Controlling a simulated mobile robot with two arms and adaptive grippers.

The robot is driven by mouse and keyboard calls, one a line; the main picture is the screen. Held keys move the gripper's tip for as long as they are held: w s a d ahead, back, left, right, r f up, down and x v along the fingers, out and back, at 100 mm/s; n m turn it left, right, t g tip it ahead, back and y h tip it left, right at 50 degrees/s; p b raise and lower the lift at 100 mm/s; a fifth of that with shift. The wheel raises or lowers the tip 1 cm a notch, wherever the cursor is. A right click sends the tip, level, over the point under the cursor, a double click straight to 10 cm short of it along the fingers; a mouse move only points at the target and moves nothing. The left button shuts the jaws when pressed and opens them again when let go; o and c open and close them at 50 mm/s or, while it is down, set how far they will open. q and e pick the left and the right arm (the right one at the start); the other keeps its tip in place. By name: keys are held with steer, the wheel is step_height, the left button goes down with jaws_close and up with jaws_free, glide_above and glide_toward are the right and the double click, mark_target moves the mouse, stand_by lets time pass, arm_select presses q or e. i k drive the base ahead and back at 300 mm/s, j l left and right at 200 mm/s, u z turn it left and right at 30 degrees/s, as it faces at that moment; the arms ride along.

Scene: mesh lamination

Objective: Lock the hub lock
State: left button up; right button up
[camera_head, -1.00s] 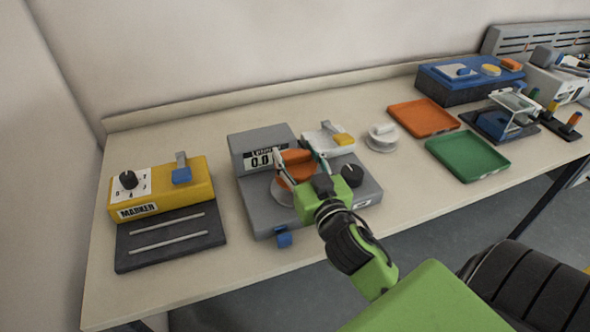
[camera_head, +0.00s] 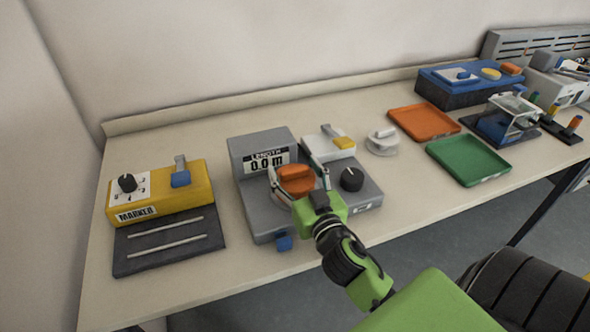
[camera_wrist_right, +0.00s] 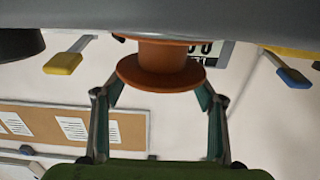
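The grey length unit (camera_head: 255,222) stands on the bench, its display reading "LENGTH 0.0 m". On it sits an orange flanged hub part (camera_head: 296,180), above a pale disc. I cannot tell for sure which part is the hub lock. My right gripper (camera_head: 289,165) is at the orange part, one finger on each side. My left gripper is not in view.
A yellow marker unit (camera_head: 140,210) stands left. A white disc (camera_head: 382,142), orange tray (camera_head: 424,121) and green tray (camera_head: 468,158) lie right.

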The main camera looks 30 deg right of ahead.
mark_target(285, 243)
steer(key=k+j, duration=0.2)
steer(key=k, duration=0.25)
steer(key=k+j, duration=0.2)
steer(key=k, duration=0.3)
steer(key=z, duration=0.05)
